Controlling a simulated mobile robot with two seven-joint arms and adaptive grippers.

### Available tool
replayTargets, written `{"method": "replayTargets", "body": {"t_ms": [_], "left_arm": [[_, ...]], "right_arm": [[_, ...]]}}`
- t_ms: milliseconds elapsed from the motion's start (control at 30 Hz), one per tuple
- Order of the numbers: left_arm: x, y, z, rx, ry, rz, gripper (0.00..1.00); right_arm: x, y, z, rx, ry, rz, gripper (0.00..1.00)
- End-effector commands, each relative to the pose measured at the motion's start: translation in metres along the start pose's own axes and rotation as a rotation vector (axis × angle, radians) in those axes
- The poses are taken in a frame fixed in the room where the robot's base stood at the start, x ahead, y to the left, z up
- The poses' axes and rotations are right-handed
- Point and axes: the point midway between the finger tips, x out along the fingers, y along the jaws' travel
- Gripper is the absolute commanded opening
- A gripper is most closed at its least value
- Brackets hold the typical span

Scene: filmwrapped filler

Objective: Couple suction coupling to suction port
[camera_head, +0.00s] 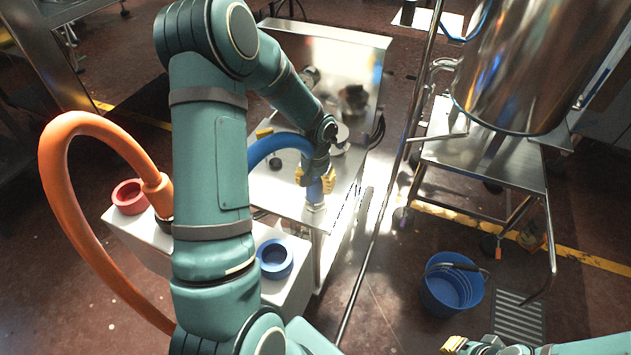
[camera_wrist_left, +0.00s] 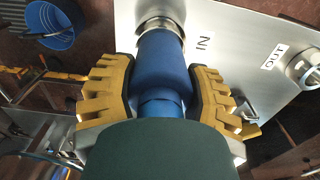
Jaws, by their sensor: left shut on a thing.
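My left gripper (camera_head: 315,180) has yellow fingers shut on the blue suction coupling (camera_head: 314,192), which ends the blue hose (camera_head: 280,143). In the left wrist view the fingers (camera_wrist_left: 160,95) stand on both sides of the coupling (camera_wrist_left: 162,58). Its far end meets the metal suction port (camera_wrist_left: 158,22) beside the label "IN". They look in line; I cannot tell how far the coupling sits on the port. My right gripper (camera_head: 453,344) shows only partly at the bottom right, empty-looking, its opening unclear.
An "OUT" port (camera_wrist_left: 305,68) is on the same steel plate. An orange hose (camera_head: 75,210) loops at left near a red ring holder (camera_head: 129,197). A blue ring holder (camera_head: 274,259) stands right of my arm. A blue bucket (camera_head: 450,290) and steel tank (camera_head: 530,60) are at right.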

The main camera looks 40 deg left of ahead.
Motion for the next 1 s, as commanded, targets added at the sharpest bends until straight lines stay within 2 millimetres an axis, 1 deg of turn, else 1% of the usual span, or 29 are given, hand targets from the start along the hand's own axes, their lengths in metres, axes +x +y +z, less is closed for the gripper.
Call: {"method": "replayTargets", "body": {"t_ms": [100, 1000], "left_arm": [[0.0031, 0.0002, -0.0005, 0.0, 0.001, 0.0, 0.09], [0.0072, 0.0005, -0.0006, 0.002, 0.002, 0.0, 0.09]], "right_arm": [[0.0027, 0.001, -0.0003, 0.0, 0.002, 0.0, 0.0], [0.0058, 0.0022, 0.0001, 0.0, 0.002, 0.0, 0.0]]}}
